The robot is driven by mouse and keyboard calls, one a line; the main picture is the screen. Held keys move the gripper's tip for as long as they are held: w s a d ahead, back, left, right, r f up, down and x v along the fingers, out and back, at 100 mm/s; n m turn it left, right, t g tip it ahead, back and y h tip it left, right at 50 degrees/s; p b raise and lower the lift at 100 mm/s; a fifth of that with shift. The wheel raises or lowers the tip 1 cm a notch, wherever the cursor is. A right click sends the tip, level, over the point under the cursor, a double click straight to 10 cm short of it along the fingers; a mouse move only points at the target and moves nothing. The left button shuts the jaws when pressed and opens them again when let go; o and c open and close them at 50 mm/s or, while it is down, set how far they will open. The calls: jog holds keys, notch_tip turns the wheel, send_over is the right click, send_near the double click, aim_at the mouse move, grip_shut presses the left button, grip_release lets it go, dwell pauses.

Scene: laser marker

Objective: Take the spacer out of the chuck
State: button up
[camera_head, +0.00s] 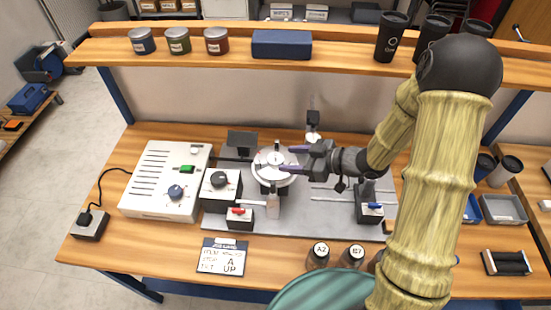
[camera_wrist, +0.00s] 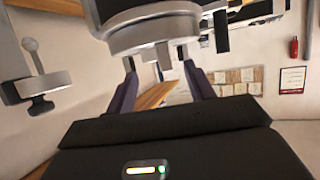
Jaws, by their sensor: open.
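The chuck (camera_head: 268,181) is a round pale metal disc with dark parts below it, mounted on the grey machine plate in the middle of the bench. In the wrist view the chuck (camera_wrist: 155,33) fills the top centre, with metal jaw blocks on its face. My gripper (camera_head: 286,159) reaches in from the right, with its two purple fingers apart at the chuck's right side. In the wrist view the open gripper (camera_wrist: 160,70) has its fingertips just below the jaw blocks. Nothing shows held between the fingers. I cannot clearly make out the spacer among the jaws.
A white control box (camera_head: 158,198) stands left of the chuck, beside a dark-knobbed unit (camera_head: 221,185). A small red-switch box (camera_head: 239,219) stands in front. A blue-handled post (camera_head: 370,205) stands right. A shelf (camera_head: 345,60) with jars and cups runs behind. Labelled bottles (camera_head: 318,257) stand at the front.

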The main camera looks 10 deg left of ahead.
aim_at(274, 157)
jog(key=x, duration=0.4)
jog(key=shift+w+f+p, duration=0.1)
jog(key=shift+f+p, duration=0.1)
jog(key=shift+p, duration=0.15)
jog(key=c, duration=0.7)
jog(key=shift+r, duration=0.15)
jog(key=shift+c, duration=0.3)
notch_tip(274, 157, up, 10)
